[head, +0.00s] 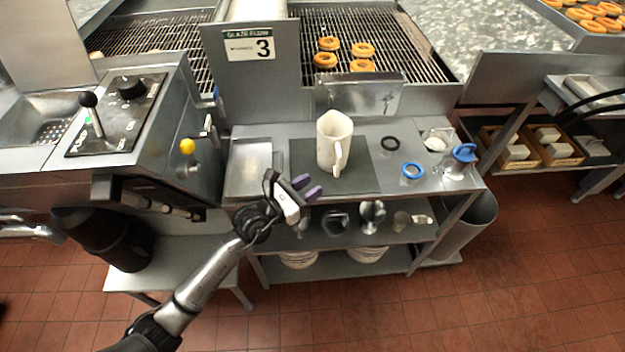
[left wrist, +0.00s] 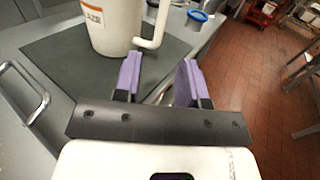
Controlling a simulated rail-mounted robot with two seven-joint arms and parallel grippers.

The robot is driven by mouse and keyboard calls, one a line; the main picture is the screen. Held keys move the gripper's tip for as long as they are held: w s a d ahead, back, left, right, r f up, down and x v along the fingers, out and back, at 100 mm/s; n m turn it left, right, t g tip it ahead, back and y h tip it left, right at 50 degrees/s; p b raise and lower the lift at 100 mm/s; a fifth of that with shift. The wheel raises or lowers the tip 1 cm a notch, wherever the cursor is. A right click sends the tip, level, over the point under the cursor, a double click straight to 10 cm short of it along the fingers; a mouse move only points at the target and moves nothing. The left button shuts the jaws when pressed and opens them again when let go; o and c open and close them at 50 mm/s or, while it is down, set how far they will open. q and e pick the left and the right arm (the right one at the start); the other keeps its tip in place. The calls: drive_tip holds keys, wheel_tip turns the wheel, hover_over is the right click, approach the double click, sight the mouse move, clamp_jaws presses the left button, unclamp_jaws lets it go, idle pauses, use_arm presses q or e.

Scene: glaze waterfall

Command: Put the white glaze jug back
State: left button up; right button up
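The white glaze jug (head: 334,142) stands upright on a dark grey mat (head: 352,184) on the steel cart top, its handle toward the front. In the left wrist view the jug (left wrist: 112,28) is ahead of the fingers, with an orange-marked label and its handle to the right. My left gripper (head: 306,188) is just front-left of the jug, its purple fingers apart. In the left wrist view the same gripper (left wrist: 158,78) is open and empty, and the jug is not between its fingers. My right gripper is not seen.
A steel tray (head: 250,168) lies left of the mat. A black ring (head: 390,143), a blue ring (head: 412,170) and a blue-lidded jar (head: 461,160) stand to the right. A lower shelf (head: 350,237) holds metal tools. Donuts (head: 327,60) sit on the grate behind.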

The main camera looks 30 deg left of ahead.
use_arm(q)
drive_tip(key=shift+s+a, duration=0.1)
drive_tip(key=shift+s, duration=0.2)
drive_tip(key=s+a+r+n+t+y, duration=0.25)
drive_tip(key=s+n+y, duration=0.25)
drive_tip(key=n, duration=0.5)
drive_tip(key=s+a+r+n+t+y, duration=0.1)
drive_tip(key=s+n+t+y, duration=0.25)
drive_tip(key=n, duration=0.75)
drive_tip(key=s+a+f+n+g+y, duration=0.3)
drive_tip(key=s+f+n+g+y, duration=0.25)
drive_tip(key=n, duration=0.35)
drive_tip(key=s+d+f+n+g+h, duration=0.4)
drive_tip(key=s+d+f+g, duration=0.1)
drive_tip(key=s, duration=0.4)
drive_tip(key=s+d+f+n+g+h, duration=0.3)
drive_tip(key=s+f+g, duration=0.4)
drive_tip(key=s, duration=0.3)
drive_tip(key=shift+d+n+g+h, duration=0.4)
drive_tip(key=shift+d+n+g, duration=0.2)
drive_tip(key=shift+d+g, duration=0.35)
drive_tip(key=shift+c, duration=0.3)
